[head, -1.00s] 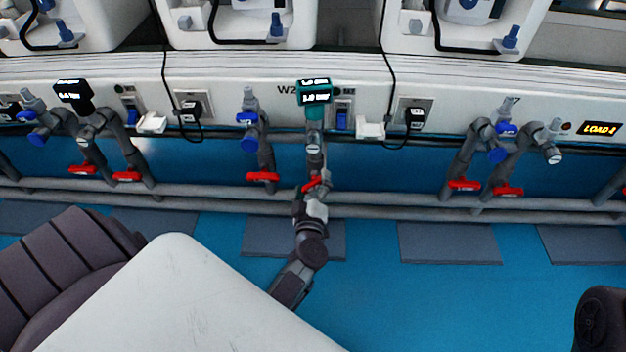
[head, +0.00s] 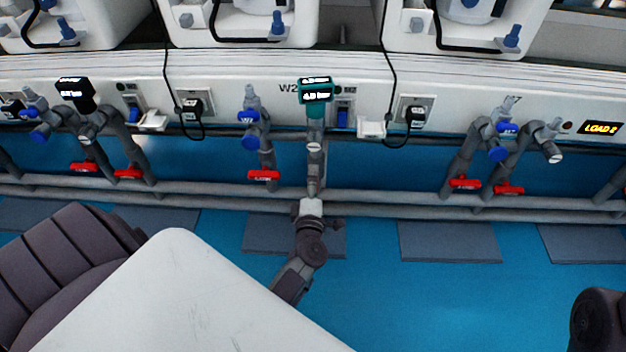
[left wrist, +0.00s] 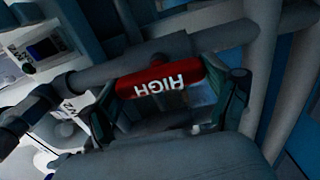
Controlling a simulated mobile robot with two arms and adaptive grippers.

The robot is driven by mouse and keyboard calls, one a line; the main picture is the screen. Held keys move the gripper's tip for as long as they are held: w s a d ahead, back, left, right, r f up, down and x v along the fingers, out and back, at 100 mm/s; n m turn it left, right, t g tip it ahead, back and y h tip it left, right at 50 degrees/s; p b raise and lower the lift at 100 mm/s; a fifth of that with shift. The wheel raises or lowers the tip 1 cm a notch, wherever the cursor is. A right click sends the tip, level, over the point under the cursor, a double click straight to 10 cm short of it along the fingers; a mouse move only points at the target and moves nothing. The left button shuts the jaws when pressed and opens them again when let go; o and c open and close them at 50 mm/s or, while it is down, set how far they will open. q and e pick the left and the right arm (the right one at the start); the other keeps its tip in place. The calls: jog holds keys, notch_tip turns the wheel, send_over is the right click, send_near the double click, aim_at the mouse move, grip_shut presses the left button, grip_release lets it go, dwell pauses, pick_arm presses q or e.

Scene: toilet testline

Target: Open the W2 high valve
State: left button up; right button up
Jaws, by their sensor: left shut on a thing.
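The W2 high valve has a red handle (left wrist: 160,80) marked HIGH, upside down in the left wrist view. It lies between the two fingers of my left gripper (left wrist: 174,97), which is shut on it. In the head view my left gripper (head: 310,207) is at the foot of the W2 vertical pipe (head: 314,166), below a teal digital gauge (head: 315,90). The red handle is hidden there, so its angle to the pipe is hard to tell. My right gripper is not in view.
Beside it on the left, another pipe carries a red handle (head: 263,175) set crosswise and a blue knob (head: 250,141). More red-handled valves (head: 465,184) stand on the right. Grey horizontal pipes (head: 400,206) run behind my gripper.

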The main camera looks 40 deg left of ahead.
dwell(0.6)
pick_arm(q)
jog(key=o, duration=0.9)
jog(key=v, duration=0.7)
jog(key=shift+s+d, duration=0.15)
jog(key=shift+s, duration=0.05)
jog(key=shift+r, duration=0.1)
